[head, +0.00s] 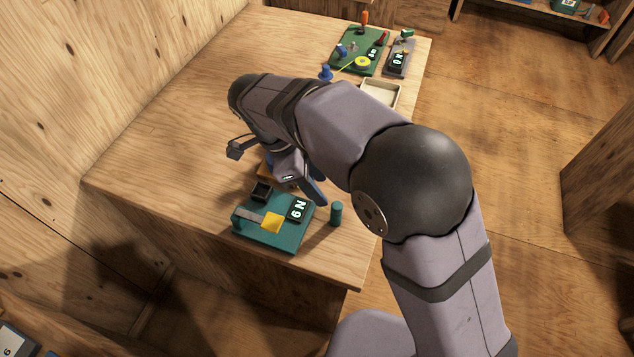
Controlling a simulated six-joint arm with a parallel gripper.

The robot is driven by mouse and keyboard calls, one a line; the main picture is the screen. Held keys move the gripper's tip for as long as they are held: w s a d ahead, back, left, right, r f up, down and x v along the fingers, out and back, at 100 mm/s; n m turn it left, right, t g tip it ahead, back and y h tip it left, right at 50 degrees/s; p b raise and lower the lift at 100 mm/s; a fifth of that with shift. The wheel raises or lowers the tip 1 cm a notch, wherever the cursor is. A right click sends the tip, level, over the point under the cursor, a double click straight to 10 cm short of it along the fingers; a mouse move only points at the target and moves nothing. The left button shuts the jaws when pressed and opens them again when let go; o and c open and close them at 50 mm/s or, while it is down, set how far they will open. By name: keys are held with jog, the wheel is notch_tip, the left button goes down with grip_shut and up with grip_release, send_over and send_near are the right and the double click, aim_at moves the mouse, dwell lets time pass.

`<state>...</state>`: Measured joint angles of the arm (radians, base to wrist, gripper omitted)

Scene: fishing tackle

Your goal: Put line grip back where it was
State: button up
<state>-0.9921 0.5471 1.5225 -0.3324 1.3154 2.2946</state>
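My gripper (290,180) is low over the near part of the wooden table, just behind a teal block. My own arm covers much of it, and its fingertips do not show clearly. Dark blue parts show at its lower end. I cannot tell whether it holds anything. An orange-brown piece (266,171) shows partly beside it. No object can be named for certain as the line grip. A small teal cylinder (336,213) stands upright on the table, right of the teal block and apart from it.
The teal block (268,239) bears a "6N" label, a yellow square, a grey strip and a black square holder (262,191). A green board (344,63), a grey board (393,73) and a pale tray (381,94) are at the far right. The table's left side is clear.

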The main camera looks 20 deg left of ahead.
jog(key=w+d+f+n+g+y, duration=0.15)
jog(key=d+n, duration=0.45)
jog(key=d, duration=1.1)
jog(key=s+d+f+n+y, duration=0.2)
jog(key=s+d+n, duration=0.5)
jog(key=d, duration=0.6)
jog(key=shift+s+d+f+n, duration=0.15)
jog(key=shift+s+f+n, duration=0.15)
jog(key=shift+s+f, duration=0.4)
jog(key=shift+s+r+y, duration=0.15)
jog(key=shift+y, duration=0.1)
jog(key=shift+r, duration=0.2)
